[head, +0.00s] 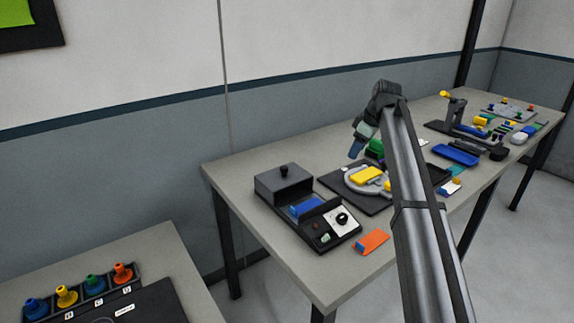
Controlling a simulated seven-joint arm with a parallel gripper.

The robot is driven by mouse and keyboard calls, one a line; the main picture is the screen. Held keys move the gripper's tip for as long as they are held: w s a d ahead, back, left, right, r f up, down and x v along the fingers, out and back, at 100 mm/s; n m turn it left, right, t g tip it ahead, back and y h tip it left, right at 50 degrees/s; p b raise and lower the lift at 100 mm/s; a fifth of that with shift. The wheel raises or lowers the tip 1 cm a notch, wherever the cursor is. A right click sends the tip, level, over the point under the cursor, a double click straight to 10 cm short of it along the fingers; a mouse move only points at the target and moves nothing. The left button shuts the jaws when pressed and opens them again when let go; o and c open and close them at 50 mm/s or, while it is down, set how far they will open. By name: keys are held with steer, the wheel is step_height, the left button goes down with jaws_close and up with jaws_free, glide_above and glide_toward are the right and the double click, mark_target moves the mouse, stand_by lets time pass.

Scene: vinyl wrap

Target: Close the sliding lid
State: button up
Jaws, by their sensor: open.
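A dark box (318,238) stands at the near left part of the long table. Its sliding lid (284,186), a dark grey block with a black knob on top, sits over the back left part of the box. In front of the lid, a blue object (306,207) shows inside the uncovered part. My gripper (356,149) is in the air to the right of and beyond the lid, apart from it and pointing down. It is small in view, and nothing shows between its fingers.
A white panel with a dial (342,220) is on the box's front right. An orange block (371,242) lies beside it. Several items, including a blue tray (456,155), fill the table farther right.

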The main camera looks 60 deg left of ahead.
steer(key=g, duration=0.1)
glide_toward(285, 167)
steer(key=w+v, duration=0.1)
steer(key=v, duration=0.4)
steer(key=shift+n+g, duration=0.3)
steer(key=shift+n, duration=0.1)
steer(key=x, duration=1.3)
steer(key=shift+s+a+f, duration=0.1)
steer(key=shift+s+f, duration=0.15)
steer(key=shift+s, duration=0.05)
steer(key=shift+c, duration=0.3)
jaws_close()
